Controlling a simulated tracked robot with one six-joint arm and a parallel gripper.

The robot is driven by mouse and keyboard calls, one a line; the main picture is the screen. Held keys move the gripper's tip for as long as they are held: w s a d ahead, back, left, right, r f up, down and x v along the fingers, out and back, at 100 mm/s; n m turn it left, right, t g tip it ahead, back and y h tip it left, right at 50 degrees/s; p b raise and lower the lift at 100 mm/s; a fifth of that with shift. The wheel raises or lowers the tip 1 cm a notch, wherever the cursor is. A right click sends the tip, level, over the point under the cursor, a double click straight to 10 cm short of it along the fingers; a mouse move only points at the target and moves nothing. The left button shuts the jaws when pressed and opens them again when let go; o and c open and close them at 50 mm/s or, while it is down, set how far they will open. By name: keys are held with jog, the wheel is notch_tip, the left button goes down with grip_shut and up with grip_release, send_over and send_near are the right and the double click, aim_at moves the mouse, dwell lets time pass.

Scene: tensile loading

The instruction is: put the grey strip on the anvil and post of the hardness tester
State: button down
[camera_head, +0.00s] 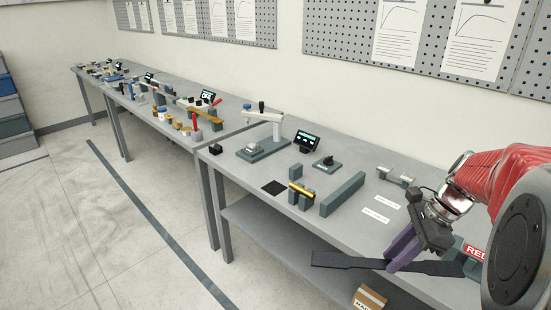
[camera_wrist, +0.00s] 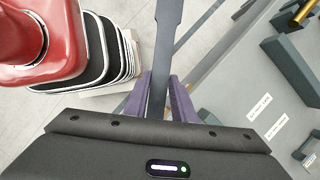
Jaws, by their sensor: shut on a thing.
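The grey strip (camera_head: 340,261) is a long flat dark bar with wide ends and a narrower middle. My gripper (camera_head: 402,256) has purple fingers shut on it, near the front edge of the bench. The strip sticks out on both sides of the fingers; its left end is beyond the bench edge. In the wrist view the strip (camera_wrist: 168,14) runs up from between the fingers (camera_wrist: 160,85). What looks like the hardness tester (camera_head: 264,148) stands farther left on the bench, with a dark base, a pale overhanging arm and a small silver block on the base. It is well apart from the strip.
A small display (camera_head: 306,142) and a dark knob unit (camera_head: 327,163) stand near the tester. A long grey block (camera_head: 342,194) and a brass-coloured bar on blocks (camera_head: 301,190) lie between. White labels (camera_head: 376,215) mark clear bench. A red-labelled box (camera_head: 474,252) is at right.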

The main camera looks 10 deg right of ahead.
jog(key=w+a+f+n+g+h, duration=0.2)
jog(key=w+a+f+n, duration=0.3)
jog(key=w+a+n, duration=0.3)
jog(key=w+a+f+n+g+h, duration=0.2)
jog(key=w+a+f+n, duration=0.3)
jog(key=w+a+n, duration=0.4)
jog(key=a+n+g, duration=0.1)
jog(key=a+n, duration=0.1)
jog(key=n, duration=0.2)
jog(key=shift+f+n+g, duration=0.3)
jog(key=shift+f+g, duration=0.1)
jog(key=shift+s, duration=0.1)
